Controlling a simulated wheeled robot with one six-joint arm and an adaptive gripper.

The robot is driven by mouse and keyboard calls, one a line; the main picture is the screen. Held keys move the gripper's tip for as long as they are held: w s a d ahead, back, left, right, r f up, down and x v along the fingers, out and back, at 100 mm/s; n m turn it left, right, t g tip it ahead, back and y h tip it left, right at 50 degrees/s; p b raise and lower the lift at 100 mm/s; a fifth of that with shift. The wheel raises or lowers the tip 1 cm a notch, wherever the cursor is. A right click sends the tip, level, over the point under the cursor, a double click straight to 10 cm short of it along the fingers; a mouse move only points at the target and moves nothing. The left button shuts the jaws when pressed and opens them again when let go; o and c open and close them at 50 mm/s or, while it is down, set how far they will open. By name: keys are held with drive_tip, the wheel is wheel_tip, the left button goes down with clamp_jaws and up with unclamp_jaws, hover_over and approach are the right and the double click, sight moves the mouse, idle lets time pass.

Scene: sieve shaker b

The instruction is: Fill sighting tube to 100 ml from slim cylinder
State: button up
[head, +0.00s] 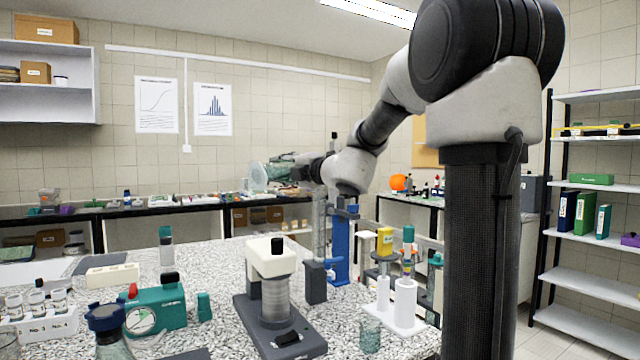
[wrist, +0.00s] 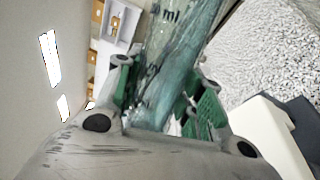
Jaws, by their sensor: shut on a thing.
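My gripper (head: 288,163) is raised over the back of the speckled bench, beside a tall clear tube. In the wrist view its green-padded fingers (wrist: 162,100) are shut around a clear cylinder (wrist: 180,55) with "ml" print, likely the slim cylinder. The cylinder is tilted well off upright, and a clear disc (head: 257,178), which looks like its foot, shows left of the gripper. The tall clear tube (head: 319,225), probably the sighting tube, stands upright by a blue stand (head: 340,245). Its liquid level cannot be read. The cylinder's mouth is hidden.
A white-topped sieve shaker (head: 271,262) stands in front of the tube. A green device with a dial (head: 155,312) is at left. A white rack with cylinders (head: 404,305) and a small glass beaker (head: 370,335) are at right. Bare bench (head: 215,262) lies left of the shaker.

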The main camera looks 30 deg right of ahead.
drive_tip(key=shift+d+r+m+p, duration=0.1)
drive_tip(key=shift+r+m+p, duration=0.25)
drive_tip(key=shift+r+m, duration=0.3)
idle(3.1)
